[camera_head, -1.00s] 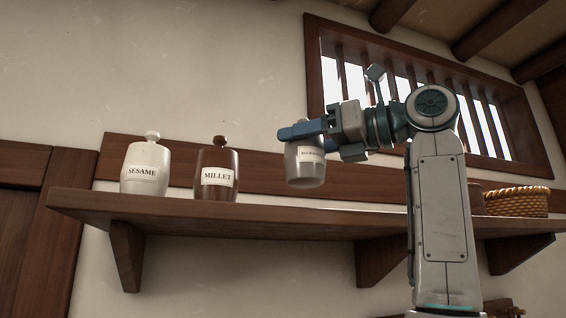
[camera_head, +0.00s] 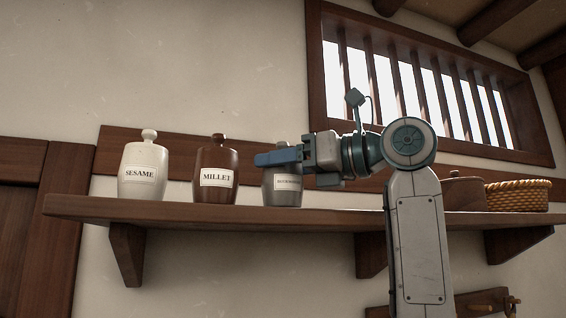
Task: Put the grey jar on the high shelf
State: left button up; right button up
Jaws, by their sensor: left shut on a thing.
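The grey jar (camera_head: 283,192) is upright at the high shelf (camera_head: 330,222), to the right of the brown millet jar (camera_head: 215,178). Its base appears level with the shelf top; I cannot tell for sure whether it touches. Its label is partly readable. My left gripper (camera_head: 270,158), with blue fingers, is shut on the grey jar near its top, reaching in from the right side of the jar. The fingers hide the jar's upper part. My right gripper is not in view.
A white sesame jar (camera_head: 142,172) stands at the shelf's left. A woven basket (camera_head: 518,196) and a brown lidded pot (camera_head: 464,191) are at the right. A barred window (camera_head: 325,112) is above. Wooden pegs (camera_head: 483,309) show below the shelf.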

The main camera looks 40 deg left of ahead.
pick_arm(q)
jog(key=shift+f, duration=0.1)
jog(key=o, duration=1.2)
jog(key=shift+o, duration=0.2)
jog(key=shift+w+d+b, duration=0.1)
jog(key=shift+d+b, duration=0.2)
jog(key=b+v, duration=0.4)
jog(key=v, duration=0.7)
jog(key=shift+d, duration=0.2)
jog(key=shift+w, duration=0.1)
